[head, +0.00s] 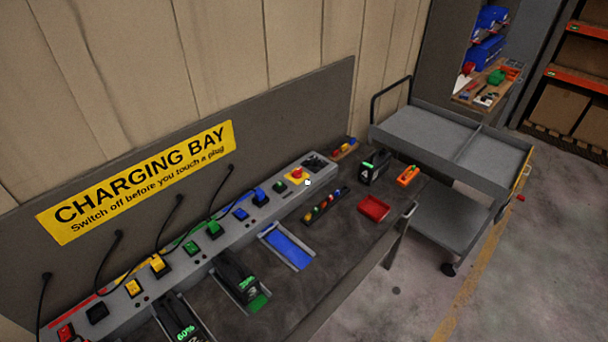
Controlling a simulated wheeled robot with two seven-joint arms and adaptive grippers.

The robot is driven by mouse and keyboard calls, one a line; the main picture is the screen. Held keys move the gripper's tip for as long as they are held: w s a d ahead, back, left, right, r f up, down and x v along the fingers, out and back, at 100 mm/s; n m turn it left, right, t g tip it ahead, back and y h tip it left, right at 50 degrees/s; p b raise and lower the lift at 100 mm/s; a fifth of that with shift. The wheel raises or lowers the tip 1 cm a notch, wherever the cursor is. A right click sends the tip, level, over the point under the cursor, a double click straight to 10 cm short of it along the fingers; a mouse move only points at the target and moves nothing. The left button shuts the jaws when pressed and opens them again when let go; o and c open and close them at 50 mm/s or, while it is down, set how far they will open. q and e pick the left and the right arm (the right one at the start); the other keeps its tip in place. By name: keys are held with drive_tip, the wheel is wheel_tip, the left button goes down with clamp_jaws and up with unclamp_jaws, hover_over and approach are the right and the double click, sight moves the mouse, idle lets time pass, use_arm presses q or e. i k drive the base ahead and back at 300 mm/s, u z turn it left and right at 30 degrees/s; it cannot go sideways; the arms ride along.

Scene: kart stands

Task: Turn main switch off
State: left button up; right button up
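A long grey charging strip (219,240) runs along the back of the bench under the sign. A small green part (280,187) is just left of the yellow plate. I cannot tell which of these is the main switch, nor its position. Neither of my grippers is in view.
Colored plugs with black cables line the strip below a yellow sign (140,183). Batteries (237,273), a blue-floored tray (287,246) and a red tray (374,208) are on the dark bench (330,260). A grey cart (425,135) stands at the bench's right end.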

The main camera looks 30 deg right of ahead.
sight(296, 174)
drive_tip(key=k, duration=0.95)
drive_tip(key=z, duration=1.3)
drive_tip(key=i, duration=1.55)
drive_tip(key=u, duration=1.35)
